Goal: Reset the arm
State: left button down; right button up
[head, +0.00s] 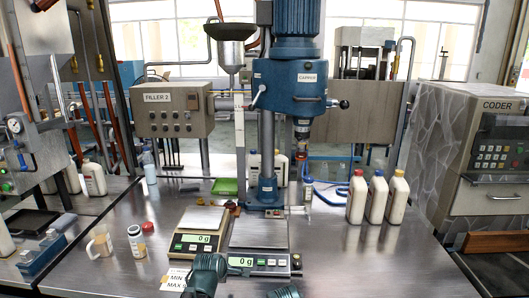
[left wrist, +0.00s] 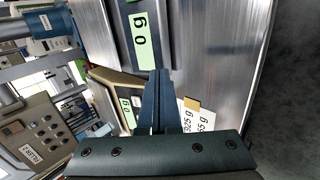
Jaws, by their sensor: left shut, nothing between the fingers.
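My left gripper (head: 207,270) is at the bottom centre of the head view, in front of the two scales. The left wrist view shows its fingers (left wrist: 155,78) together, with nothing between them. My right arm's teal end (head: 285,292) just enters at the bottom edge; its fingers cannot be made out. The beige scale (head: 197,229) and the grey scale (head: 258,262) both read 0 g and have empty pans. A printed label (head: 176,280) with MIN and MAX lies left of my left gripper.
The blue capper (head: 290,90) rises behind the scales. The front right bench top (head: 385,265) is clear.

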pick_arm(q)
jog(key=s+d+m+g+y+p, duration=0.1)
jog(key=s+d+m+g+p, duration=0.1)
jog(key=s+m, duration=0.8)
jog(key=s+d+m+g+y+p, duration=0.1)
jog(key=s+d+m+g, duration=0.4)
jog(key=s+m, duration=0.5)
jog(key=s+g+p, duration=0.1)
jog(key=s+g, duration=0.1)
jog(key=s, duration=0.3)
jog(key=shift+s+f+m+p, duration=0.2)
jog(key=shift+s+m+p, duration=0.15)
jog(key=shift+m, duration=0.05)
